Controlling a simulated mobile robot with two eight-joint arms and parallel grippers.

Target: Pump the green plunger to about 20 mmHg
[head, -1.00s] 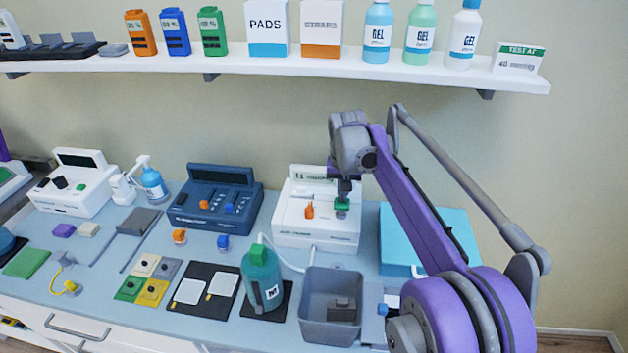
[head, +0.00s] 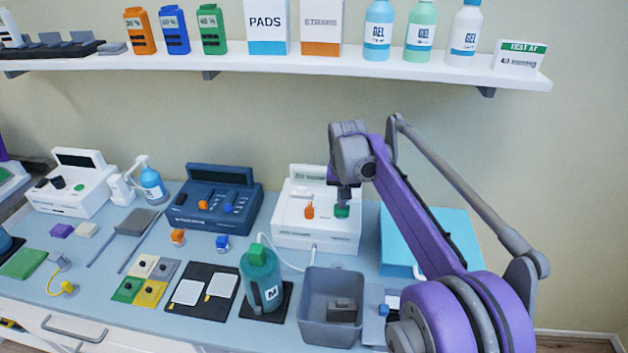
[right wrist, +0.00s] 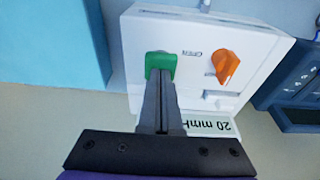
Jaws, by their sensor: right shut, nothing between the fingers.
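The green plunger (head: 342,211) stands on the top of a white pump unit (head: 290,235), on the right half of its face. My right gripper (head: 343,204) is shut and empty, pointing down with its fingertips on the plunger's top. The right wrist view shows the closed fingers (right wrist: 161,84) against the green plunger (right wrist: 160,66). An orange knob (head: 309,211) sits left of the plunger; in the right wrist view this knob (right wrist: 226,67) has a small label beside it. The display (right wrist: 208,125) appears upside down there and reads 20 mmHg, partly covered by my gripper. My left gripper is out of view.
A dark blue device (head: 215,200) stands left of the pump unit and a light blue box (head: 440,236) right of it. In front are a green bottle (head: 262,278) with a hose and a grey bin (head: 331,310). A shelf (head: 270,62) runs above.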

